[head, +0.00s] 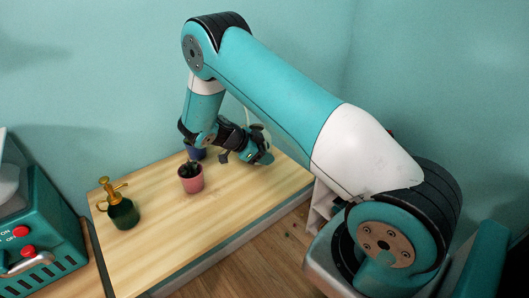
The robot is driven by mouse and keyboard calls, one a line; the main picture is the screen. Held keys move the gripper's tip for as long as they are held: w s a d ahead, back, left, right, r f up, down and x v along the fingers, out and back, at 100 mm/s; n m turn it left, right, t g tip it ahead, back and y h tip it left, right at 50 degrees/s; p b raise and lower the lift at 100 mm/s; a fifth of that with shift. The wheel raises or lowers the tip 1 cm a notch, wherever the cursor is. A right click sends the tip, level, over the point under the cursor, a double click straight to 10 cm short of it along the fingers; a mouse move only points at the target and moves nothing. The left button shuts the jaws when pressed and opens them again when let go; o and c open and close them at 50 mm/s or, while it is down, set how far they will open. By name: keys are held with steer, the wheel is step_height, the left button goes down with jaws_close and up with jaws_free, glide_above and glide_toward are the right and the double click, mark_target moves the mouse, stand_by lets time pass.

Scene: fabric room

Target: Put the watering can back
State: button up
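My gripper (243,157) is low over the back right part of the wooden table (250,195), to the right of the small pots. Its fingers are small and partly covered by my wrist, so I cannot tell whether they are open or shut. A pale rounded thing (265,131) shows just behind the gripper, with a thin pale line to its left. It may be part of the watering can, but most of it is hidden. No watering can shows clearly.
A pink pot (191,184) with a dark plant stands left of my gripper, and a blue pot (197,153) behind it. A dark green spray bottle (123,214) with a gold top stands at the left. The table's front is clear.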

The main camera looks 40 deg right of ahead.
steer(key=a+r+n+t+y+b, duration=0.35)
steer(key=a+r+n, duration=0.65)
steer(key=a+r, duration=0.4)
steer(key=s+a+r+n+y, duration=0.2)
steer(key=s+a+n+y, duration=0.1)
steer(key=s+a+n, duration=0.2)
steer(key=s+a+r+n+y, duration=0.3)
steer(key=s+a+n, duration=0.2)
steer(key=s+n, duration=0.4)
steer(key=s+a+r+n+y, duration=0.3)
steer(key=s+a+n, duration=0.2)
steer(key=s, duration=0.5)
steer(key=shift+a+n+y, duration=0.3)
steer(key=shift+n+y, duration=0.05)
steer(key=shift+n, duration=0.85)
